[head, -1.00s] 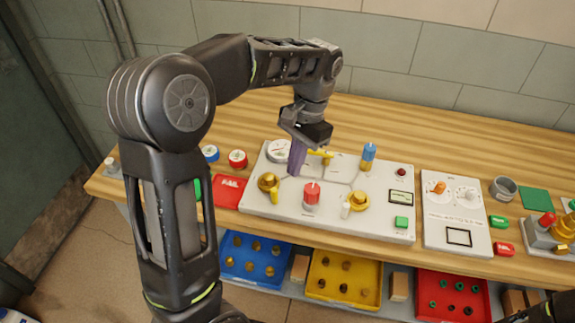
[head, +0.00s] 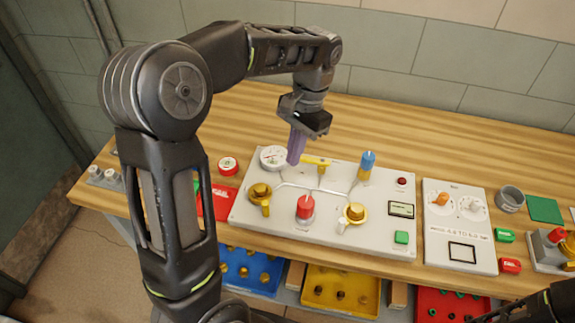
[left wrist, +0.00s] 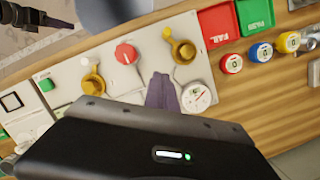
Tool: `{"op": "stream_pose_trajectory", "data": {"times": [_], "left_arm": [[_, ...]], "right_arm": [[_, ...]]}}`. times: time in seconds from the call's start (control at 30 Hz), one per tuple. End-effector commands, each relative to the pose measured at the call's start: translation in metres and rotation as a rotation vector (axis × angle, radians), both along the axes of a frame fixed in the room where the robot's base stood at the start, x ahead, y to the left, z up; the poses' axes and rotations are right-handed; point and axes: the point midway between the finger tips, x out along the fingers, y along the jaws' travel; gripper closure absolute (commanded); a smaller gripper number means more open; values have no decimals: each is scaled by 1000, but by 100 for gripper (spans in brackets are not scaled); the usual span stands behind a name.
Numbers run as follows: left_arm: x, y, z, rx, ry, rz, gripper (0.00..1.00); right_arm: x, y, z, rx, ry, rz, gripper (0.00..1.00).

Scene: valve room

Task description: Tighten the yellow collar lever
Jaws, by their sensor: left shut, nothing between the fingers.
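The yellow collar lever (head: 266,208) hangs from the brass collar (head: 259,191) at the left of the pale panel (head: 330,243), pointing toward the front edge. In the left wrist view the same lever (left wrist: 167,35) sticks out from its collar (left wrist: 185,52). My left gripper (head: 294,158) has purple fingers, shut and empty, pointing down above the rear of the panel. It stands behind and to the right of the lever, apart from it, between the dial gauge (head: 273,157) and the yellow T-handle (head: 318,162).
A red knob (head: 305,207), a second brass collar with a white lever (head: 343,225) and a blue-topped valve (head: 367,162) stand on the panel. A red FAIL tray (head: 220,204) lies to the left. The wooden bench behind the panel is clear.

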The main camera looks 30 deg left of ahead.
Motion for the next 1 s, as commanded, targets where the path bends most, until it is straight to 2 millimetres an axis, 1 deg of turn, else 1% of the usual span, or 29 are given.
{"op": "stream_pose_trajectory", "data": {"times": [0.03, 0.27, 0.4, 0.47, 0.53, 0.6, 0.7, 0.8, 1.0], "left_arm": [[-1, 1, -10, 0, 0, 1, 100], [-9, 3, -47, 0, 0, 1, 100], [-17, 5, -76, 0, 1, 2, 100], [-20, 5, -76, 0, 5, 0, 100], [-24, 6, -89, 0, 5, -1, 100], [-36, 9, -85, 0, 1, 1, 100], [-48, 12, -86, 1, 0, 0, 100], [-56, 14, -87, 0, 0, 0, 100], [-61, 15, -88, 0, 0, 0, 100]], "right_arm": [[0, 1, -10, 2, -2, 1, 45], [2, 4, -46, 10, -16, 2, 45], [6, 6, -69, 17, -27, 5, 45], [5, 6, -55, 17, -26, 5, 45], [5, 6, -53, 16, -25, 5, 45], [5, 5, -47, 16, -24, 5, 45], [4, 5, -44, 14, -21, 4, 45], [3, 5, -43, 13, -20, 4, 45], [3, 5, -43, 12, -19, 3, 45]]}}
